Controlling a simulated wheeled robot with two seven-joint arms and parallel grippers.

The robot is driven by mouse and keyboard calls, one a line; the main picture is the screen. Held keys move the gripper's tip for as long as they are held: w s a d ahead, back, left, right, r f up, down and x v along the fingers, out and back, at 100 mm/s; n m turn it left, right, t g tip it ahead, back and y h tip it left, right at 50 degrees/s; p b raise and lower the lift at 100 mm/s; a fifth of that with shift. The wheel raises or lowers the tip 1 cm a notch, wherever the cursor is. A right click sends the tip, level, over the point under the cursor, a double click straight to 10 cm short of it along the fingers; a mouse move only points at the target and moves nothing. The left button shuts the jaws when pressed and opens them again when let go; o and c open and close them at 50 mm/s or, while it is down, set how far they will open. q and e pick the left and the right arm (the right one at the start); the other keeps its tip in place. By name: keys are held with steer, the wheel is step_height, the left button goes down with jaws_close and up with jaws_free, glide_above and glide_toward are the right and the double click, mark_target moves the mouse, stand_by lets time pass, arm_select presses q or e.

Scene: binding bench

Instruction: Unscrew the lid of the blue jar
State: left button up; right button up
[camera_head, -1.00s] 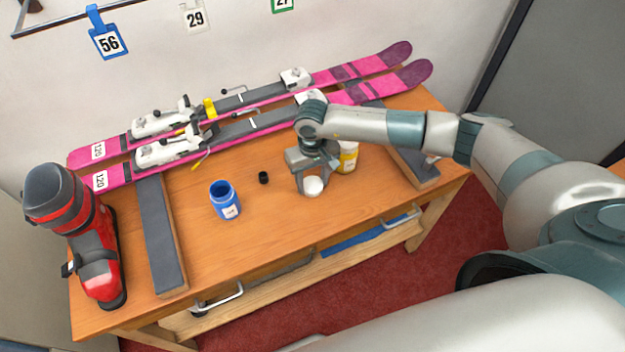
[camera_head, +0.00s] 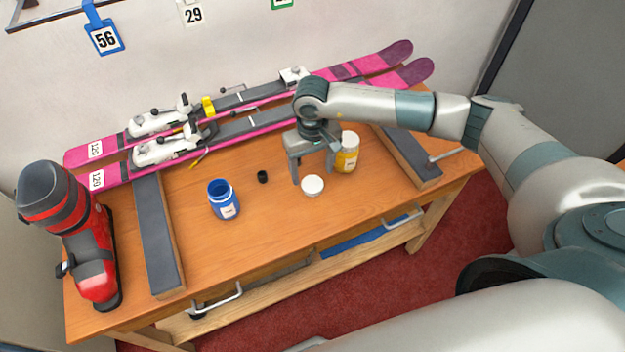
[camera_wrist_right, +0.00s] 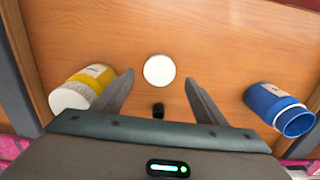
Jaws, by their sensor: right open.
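The blue jar (camera_head: 224,201) stands upright on the bench with its mouth open and no lid on it. It also shows at the right of the right wrist view (camera_wrist_right: 279,108). A round white lid (camera_head: 313,186) lies flat on the bench to its right. My right gripper (camera_head: 313,175) is open and empty, just above and behind the lid. In the right wrist view the lid (camera_wrist_right: 159,71) lies clear ahead, between the lines of the two fingers. My left gripper is not in view.
A yellow jar with a white lid (camera_head: 347,153) stands close beside my right gripper. A small black cap (camera_head: 262,177) lies between the blue jar and the gripper. Pink skis (camera_head: 240,133) lie along the back, and a red boot (camera_head: 93,262) stands at left.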

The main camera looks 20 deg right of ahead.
mark_target(313, 184)
step_height(313, 184, up, 7)
steer(key=b, duration=0.2)
steer(key=shift+r, duration=0.15)
stand_by(0.7)
